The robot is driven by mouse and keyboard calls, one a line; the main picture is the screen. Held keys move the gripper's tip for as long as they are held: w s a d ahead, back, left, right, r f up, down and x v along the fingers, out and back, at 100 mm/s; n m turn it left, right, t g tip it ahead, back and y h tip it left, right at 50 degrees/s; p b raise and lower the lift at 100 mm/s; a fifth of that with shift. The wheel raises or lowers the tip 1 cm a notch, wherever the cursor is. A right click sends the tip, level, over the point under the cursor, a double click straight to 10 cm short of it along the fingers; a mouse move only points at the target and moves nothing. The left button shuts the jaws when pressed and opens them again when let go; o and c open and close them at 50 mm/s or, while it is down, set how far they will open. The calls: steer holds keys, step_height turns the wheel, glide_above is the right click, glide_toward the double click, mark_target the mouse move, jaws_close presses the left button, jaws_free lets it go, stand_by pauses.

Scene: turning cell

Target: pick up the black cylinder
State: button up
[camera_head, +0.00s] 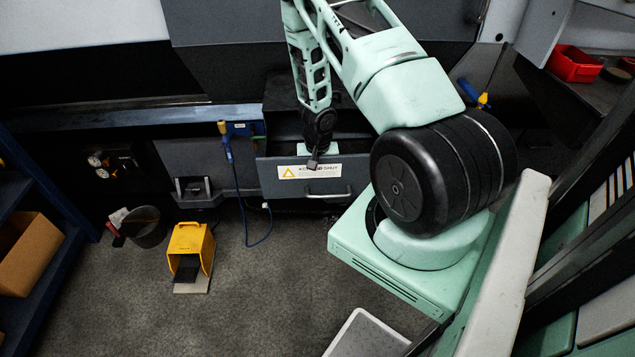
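My arm reaches from the right over an open grey drawer (272,178) with a white warning label and a bar handle. My gripper (313,163) is small and dark here, at the drawer's front edge, in front of the label's top. Whether its fingers are open or shut does not show. I cannot make out a separate black cylinder; the drawer's inside is dark and partly hidden behind my arm. The large black ribbed drum at the right is part of my own arm.
A yellow foot-pedal housing (190,240) and a dark bucket (146,229) stand on the floor at left. A blue cable (240,200) hangs left of the drawer. A blue shelf with a cardboard box (28,255) is far left. A red bin (574,65) sits upper right.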

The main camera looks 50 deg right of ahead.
steer(key=shift+f, duration=0.25)
steer(key=c, duration=1.3)
steer(key=shift+r, duration=0.1)
steer(key=shift+c, duration=0.8)
steer(key=shift+r, duration=0.1)
